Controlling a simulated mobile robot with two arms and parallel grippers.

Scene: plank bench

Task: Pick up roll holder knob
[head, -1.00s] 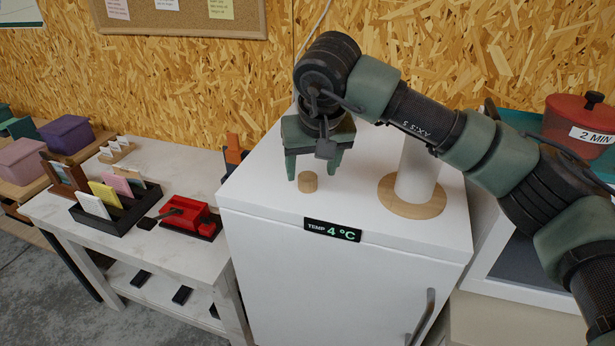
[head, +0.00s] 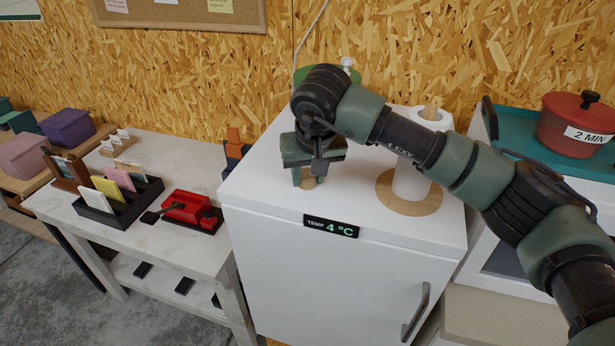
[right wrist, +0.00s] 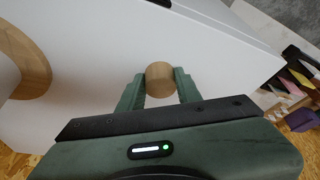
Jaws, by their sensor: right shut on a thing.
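The roll holder knob, a small round wooden piece, stands on the white fridge top (head: 262,186) near its front edge. In the right wrist view the knob (right wrist: 160,76) sits between the two green fingertips, touching both. My right gripper (head: 309,184) points down and is shut on the knob, which is mostly hidden by the fingers in the head view. The roll holder has a round wooden base (head: 397,201), a white paper roll (head: 411,182) and a wooden post (head: 430,112). My left gripper is not in view.
Behind my right gripper is a green item (head: 302,75), mostly hidden. A red pot (head: 577,122) is at the right on a teal surface. A marble-topped table (head: 140,215) with a card rack (head: 120,202) and a red device (head: 187,208) stands at the left.

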